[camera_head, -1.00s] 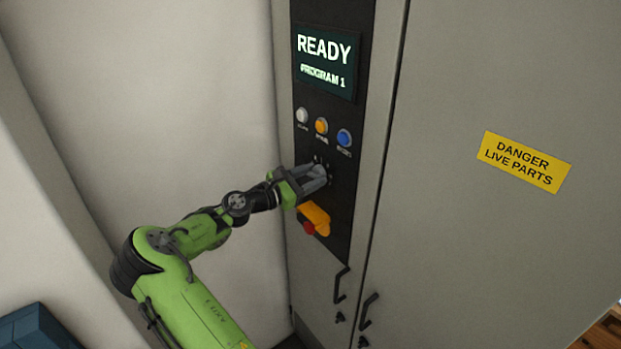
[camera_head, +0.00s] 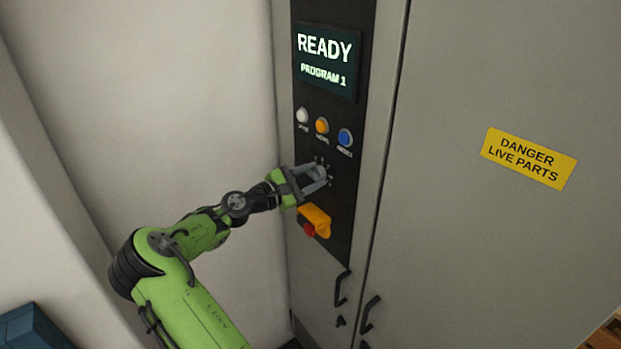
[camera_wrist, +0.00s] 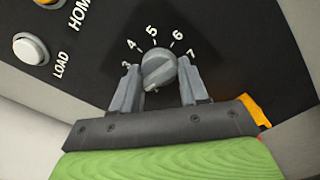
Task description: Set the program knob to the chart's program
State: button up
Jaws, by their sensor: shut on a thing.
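The program knob (camera_wrist: 157,70) is a grey round knob on the black control panel, with the numbers 3 to 7 showing around its upper side in the wrist view. My gripper (camera_wrist: 160,82) has one finger on each side of the knob and is shut on it. I cannot tell which number the knob's ridge points to. In the head view my gripper (camera_head: 318,176) reaches the panel and its fingers hide most of the knob. The display (camera_head: 327,60) above reads READY, PROGRAM 1. No chart is in view.
White, orange and blue buttons (camera_head: 322,126) sit just above the knob. A red button on a yellow housing (camera_head: 315,220) sits close below my gripper. The grey cabinet door (camera_head: 460,230) with a yellow danger label (camera_head: 528,158) lies to the right, with black handles (camera_head: 342,288) below.

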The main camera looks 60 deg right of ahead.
jog(key=o, duration=1.1)
jog(key=shift+c, duration=0.2)
jog(key=b+v, duration=0.1)
jog(key=v, duration=1.4)
jog(key=shift+a, duration=0.35)
jog(key=shift+w, duration=0.2)
